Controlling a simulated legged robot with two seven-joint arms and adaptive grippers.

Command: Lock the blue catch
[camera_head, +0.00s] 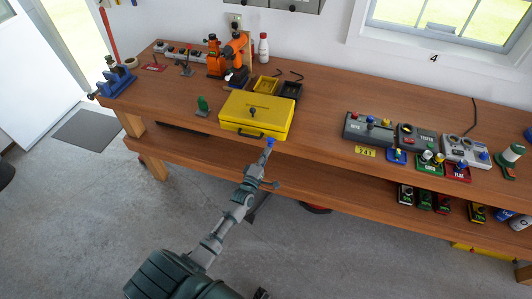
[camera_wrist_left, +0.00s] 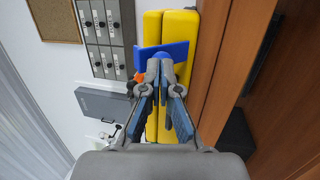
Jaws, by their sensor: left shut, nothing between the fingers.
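The yellow case (camera_head: 257,112) sits near the front edge of the workbench, its lid down. The blue catch (camera_wrist_left: 174,50) is a flat blue piece against the case's yellow front (camera_wrist_left: 151,30) in the left wrist view. In the head view it is a small blue patch (camera_head: 270,143) by the case's lower right corner. My left gripper (camera_wrist_left: 163,58) is shut and empty, its fingertips at the catch and overlapping it in view. I cannot tell if they touch. It also shows in the head view (camera_head: 268,148). My right gripper is not in view.
The wooden workbench (camera_head: 330,125) has a lower shelf. Dark button boxes (camera_head: 368,129) stand to the right of the case, an orange robot arm model (camera_head: 236,50) and trays (camera_head: 265,84) behind it. A green knob piece (camera_head: 202,104) is at its left. The floor in front is open.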

